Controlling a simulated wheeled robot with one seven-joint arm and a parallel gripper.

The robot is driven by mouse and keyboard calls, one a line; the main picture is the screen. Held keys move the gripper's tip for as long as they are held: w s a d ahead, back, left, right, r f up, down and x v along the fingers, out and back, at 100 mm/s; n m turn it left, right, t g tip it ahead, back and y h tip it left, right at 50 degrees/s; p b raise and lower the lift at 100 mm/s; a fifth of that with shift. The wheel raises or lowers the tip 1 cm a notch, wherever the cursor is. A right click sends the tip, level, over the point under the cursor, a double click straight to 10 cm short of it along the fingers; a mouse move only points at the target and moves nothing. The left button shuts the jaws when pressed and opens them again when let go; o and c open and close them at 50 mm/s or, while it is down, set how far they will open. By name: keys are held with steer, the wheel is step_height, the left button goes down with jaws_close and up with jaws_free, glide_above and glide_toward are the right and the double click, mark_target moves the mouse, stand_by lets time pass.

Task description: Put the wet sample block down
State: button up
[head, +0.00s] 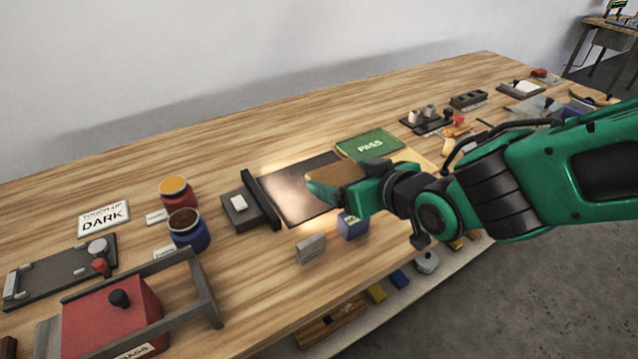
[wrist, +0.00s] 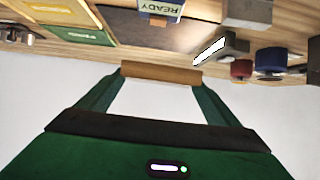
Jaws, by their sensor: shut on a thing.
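My gripper (head: 322,191) is shut on a brown sample block (head: 338,174), holding it above the workbench near a dark glossy panel (head: 297,178). In the wrist view the block (wrist: 160,73) is a brown bar spanning the gap between my fingertips. Its underside and any gap to the panel are hard to judge. A green PASS pad (head: 368,146) lies just behind and right of the panel. A yellowish pad (wrist: 76,35) shows beside the green one in the wrist view. Whether the block's surface is wet cannot be told.
A grey stand (head: 240,216) adjoins the panel's left. A blue box (head: 352,227) and a small grey block (head: 311,249) stand in front. Yellow-topped (head: 174,191) and dark-topped (head: 186,230) jars stand left, near a red box (head: 110,315). The bench behind is clear.

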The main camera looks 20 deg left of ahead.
steer(key=shift+s+a+f, duration=0.1)
steer(key=shift+s+a, duration=0.05)
steer(key=shift+a, duration=0.1)
steer(key=x, duration=0.4)
steer(key=w+d+x, duration=0.1)
steer(key=x, duration=0.7)
steer(key=shift+w+f, duration=0.45)
steer(key=shift+f, duration=2.05)
steer(key=shift+f, duration=0.1)
steer(key=o, duration=1)
steer(key=shift+s+d+r, duration=0.2)
steer(key=shift+d+r, duration=0.15)
steer(key=v, duration=1.1)
steer(key=shift+d, duration=0.1)
